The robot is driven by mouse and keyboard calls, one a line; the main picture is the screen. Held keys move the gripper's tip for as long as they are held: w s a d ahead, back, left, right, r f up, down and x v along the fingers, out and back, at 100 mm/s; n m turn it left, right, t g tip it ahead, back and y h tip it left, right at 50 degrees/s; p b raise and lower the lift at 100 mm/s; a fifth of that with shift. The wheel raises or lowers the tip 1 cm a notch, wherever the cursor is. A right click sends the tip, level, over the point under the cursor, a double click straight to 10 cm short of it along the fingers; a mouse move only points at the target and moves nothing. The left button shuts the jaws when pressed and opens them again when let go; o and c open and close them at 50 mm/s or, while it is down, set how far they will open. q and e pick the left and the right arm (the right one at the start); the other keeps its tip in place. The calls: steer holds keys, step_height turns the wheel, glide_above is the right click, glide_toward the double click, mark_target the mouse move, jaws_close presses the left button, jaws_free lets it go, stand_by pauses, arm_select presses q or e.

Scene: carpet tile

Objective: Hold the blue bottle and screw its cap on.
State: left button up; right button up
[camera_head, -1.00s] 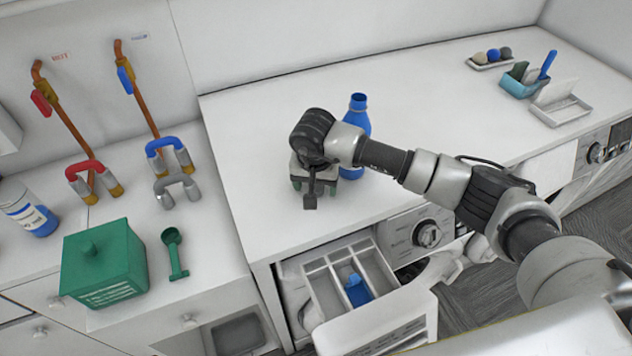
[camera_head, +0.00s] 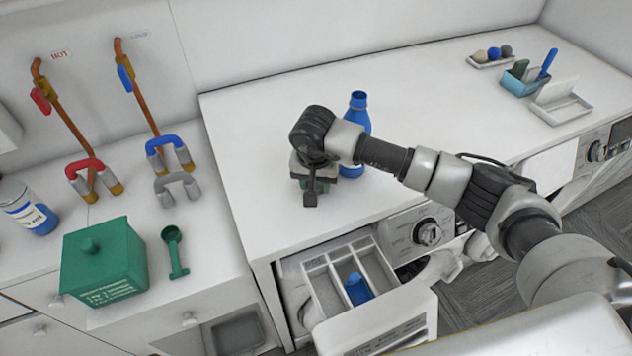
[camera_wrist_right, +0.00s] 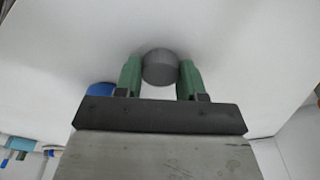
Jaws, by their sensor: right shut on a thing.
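The blue bottle (camera_head: 357,112) stands upright on the white counter, its neck uncapped and its lower part partly hidden behind my right arm. In the right wrist view the bottle (camera_wrist_right: 101,89) shows as a blue shape left of the gripper. My right gripper (camera_head: 312,186) is low over the counter, left of and in front of the bottle. In the right wrist view its green fingers (camera_wrist_right: 161,75) are shut on a grey round cap (camera_wrist_right: 160,66). The cap is hidden in the head view. My left gripper is not in view.
At left are a green box (camera_head: 103,265), a green scoop (camera_head: 174,252) and a jar (camera_head: 27,207). Trays (camera_head: 562,110) stand far right. The counter behind the bottle is clear.

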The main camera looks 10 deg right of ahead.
mark_target(317, 184)
steer(key=shift+r+b, duration=0.5)
steer(key=shift+r, duration=0.1)
steer(key=r+b, duration=0.1)
steer(key=r, duration=0.1)
steer(key=shift+s+d+r+b, duration=0.1)
steer(key=shift+s+r+b, duration=0.1)
steer(key=shift+r+b, duration=0.2)
steer(key=s+d+r+b, duration=0.3)
steer(key=s+r, duration=0.4)
steer(key=s, duration=0.3)
steer(key=shift+s+d+b, duration=0.35)
steer(key=shift+b, duration=0.05)
steer(key=shift+f, duration=0.1)
